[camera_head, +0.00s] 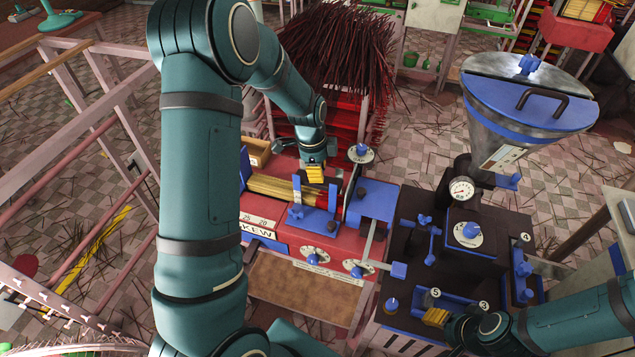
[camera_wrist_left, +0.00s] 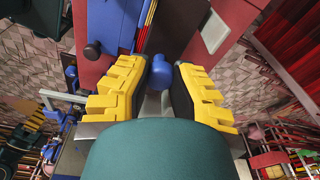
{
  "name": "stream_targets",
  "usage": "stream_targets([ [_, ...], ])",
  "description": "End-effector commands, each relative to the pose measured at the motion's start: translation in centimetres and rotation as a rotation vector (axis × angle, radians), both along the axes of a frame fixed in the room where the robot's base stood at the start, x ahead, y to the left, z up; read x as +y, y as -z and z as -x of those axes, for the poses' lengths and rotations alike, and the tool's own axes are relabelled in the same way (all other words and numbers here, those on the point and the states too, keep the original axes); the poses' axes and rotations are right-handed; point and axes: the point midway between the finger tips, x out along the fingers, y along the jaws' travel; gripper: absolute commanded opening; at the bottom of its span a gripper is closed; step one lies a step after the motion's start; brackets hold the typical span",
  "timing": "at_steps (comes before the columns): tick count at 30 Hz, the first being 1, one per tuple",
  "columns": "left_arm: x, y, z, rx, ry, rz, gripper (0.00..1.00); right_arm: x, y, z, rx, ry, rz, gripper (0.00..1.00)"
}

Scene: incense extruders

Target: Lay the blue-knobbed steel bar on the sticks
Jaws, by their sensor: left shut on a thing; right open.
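The sticks (camera_head: 282,188), tan with dark red ends, lie in the red machine's trough in the head view; a narrow strip of them (camera_wrist_left: 147,22) shows in the left wrist view. My left gripper (camera_head: 315,173) is above the right end of the sticks, close to the blue uprights. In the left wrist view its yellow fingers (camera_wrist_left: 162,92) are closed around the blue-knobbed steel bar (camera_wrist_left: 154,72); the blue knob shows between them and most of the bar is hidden. Whether the bar touches the sticks cannot be told. My right gripper (camera_head: 437,317) is open at the lower right, over the dark machine.
A blue bracket plate (camera_head: 318,222) stands at the front of the trough. A dark machine with a gauge (camera_head: 462,190) and a steel hopper (camera_head: 525,100) stands at right. A rack of dark red incense (camera_head: 338,50) rises behind the trough. A wooden board (camera_head: 300,292) lies in front.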

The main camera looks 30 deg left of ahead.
Motion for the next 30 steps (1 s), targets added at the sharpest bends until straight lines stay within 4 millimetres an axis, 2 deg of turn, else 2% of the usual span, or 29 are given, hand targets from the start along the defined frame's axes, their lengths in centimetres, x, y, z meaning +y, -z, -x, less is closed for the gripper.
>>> stream_targets([
  [5,0.0,0.8,0.0,0.0,-0.001,0.0,0.0,0.0,0.0,0.0,0.0,0.0,0.0,0.47],
  [13,0.0,4.3,0.0,0.0,-0.001,0.0,0.0,0.0,0.3,0.0,0.0,0.0,0.001,0.47],
  [26,0.0,5.0,-0.1,-0.002,-0.001,0.0,0.0,0.0,0.7,0.0,0.0,0.0,0.001,0.47],
  [27,0.0,5.0,0.0,0.0,-0.001,0.0,0.3,0.0,0.7,0.0,0.0,0.0,0.001,0.47],
  [28,0.0,5.0,0.0,0.0,-0.001,0.0,0.4,0.0,0.6,0.0,0.0,0.0,0.001,0.47],
  [30,0.0,4.9,0.0,0.0,-0.001,0.0,0.43,0.0,0.6,0.0,0.0,0.0,0.001,0.47],
])
